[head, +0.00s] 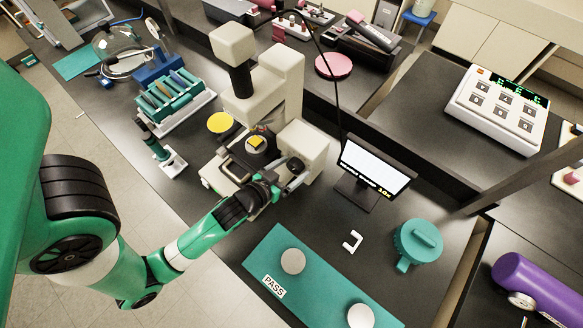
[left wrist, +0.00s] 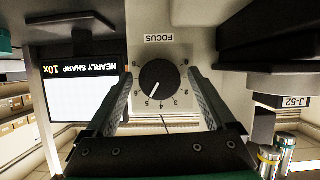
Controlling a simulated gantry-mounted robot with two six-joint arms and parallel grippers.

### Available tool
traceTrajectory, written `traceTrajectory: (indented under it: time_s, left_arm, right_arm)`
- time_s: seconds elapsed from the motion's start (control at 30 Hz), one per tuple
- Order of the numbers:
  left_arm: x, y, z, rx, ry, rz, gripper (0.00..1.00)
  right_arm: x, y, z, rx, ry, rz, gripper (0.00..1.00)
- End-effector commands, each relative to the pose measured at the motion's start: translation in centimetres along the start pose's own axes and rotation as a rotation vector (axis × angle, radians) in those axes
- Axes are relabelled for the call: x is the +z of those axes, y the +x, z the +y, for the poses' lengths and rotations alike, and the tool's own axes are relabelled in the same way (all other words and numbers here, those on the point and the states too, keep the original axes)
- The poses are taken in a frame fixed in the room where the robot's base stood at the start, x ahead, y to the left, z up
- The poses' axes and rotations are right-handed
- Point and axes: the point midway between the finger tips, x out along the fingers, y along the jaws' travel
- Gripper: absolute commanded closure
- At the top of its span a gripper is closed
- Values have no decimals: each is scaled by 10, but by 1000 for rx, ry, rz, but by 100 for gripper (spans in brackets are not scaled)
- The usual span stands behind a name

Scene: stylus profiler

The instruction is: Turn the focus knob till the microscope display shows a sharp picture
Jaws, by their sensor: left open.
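The beige microscope (head: 285,85) stands in the middle of the bench in the head view. Its black focus knob (left wrist: 161,80) sits on a pale plate marked FOCUS, upside down in the left wrist view; its white pointer line is near 5. My left gripper (head: 284,186) is at the microscope's side. In the left wrist view, its fingers (left wrist: 159,82) are open, one on each side of the knob, with gaps visible. The microscope display (head: 376,165) stands to the right; in the left wrist view it reads NEARLY SHARP 10x (left wrist: 85,85). My right gripper is out of view.
A teal mat (head: 320,290) marked PASS lies in front, with pale discs on it. A teal lidded pot (head: 418,242) and a small white bracket (head: 352,240) are right of it. A rack of slides (head: 172,95) stands left of the microscope.

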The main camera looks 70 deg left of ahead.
Motion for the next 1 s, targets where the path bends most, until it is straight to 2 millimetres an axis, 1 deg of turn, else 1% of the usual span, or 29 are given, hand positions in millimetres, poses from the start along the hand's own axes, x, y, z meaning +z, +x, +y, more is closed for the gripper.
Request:
traceTrajectory:
  time_s: [0.17, 0.2, 0.27, 0.3, 0.37, 0.4, 0.47, 0.5, 0.63, 0.87, 1.0]
  left_arm:
    - [0, 0, 0, 0, 0, 0, 11]
    - [0, 0, 0, 0, 0, 0, 18]
    - [0, 0, 0, 0, 0, 0, 29]
    - [0, 0, 0, 0, 0, 0, 36]
    - [0, 0, 0, 0, 0, 0, 47]
    - [0, 0, 0, 0, 0, 0, 54]
    - [0, 0, 0, 0, 0, 0, 65]
    - [0, 0, 0, 0, 0, 0, 72]
    - [0, 0, 0, 0, 0, 0, 96]
    - [0, 0, 0, -7, 16, -1, 97]
    - [0, 0, 1, -23, 62, 0, 97]
  right_arm:
    - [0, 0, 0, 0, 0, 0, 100]
    - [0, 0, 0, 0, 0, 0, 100]
    - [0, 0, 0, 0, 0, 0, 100]
    - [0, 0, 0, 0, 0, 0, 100]
    - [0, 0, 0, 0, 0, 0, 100]
    - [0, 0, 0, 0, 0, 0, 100]
    - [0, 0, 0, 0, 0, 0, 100]
    - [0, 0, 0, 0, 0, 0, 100]
    - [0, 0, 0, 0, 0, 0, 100]
    - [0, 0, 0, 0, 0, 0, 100]
    - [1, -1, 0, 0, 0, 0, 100]
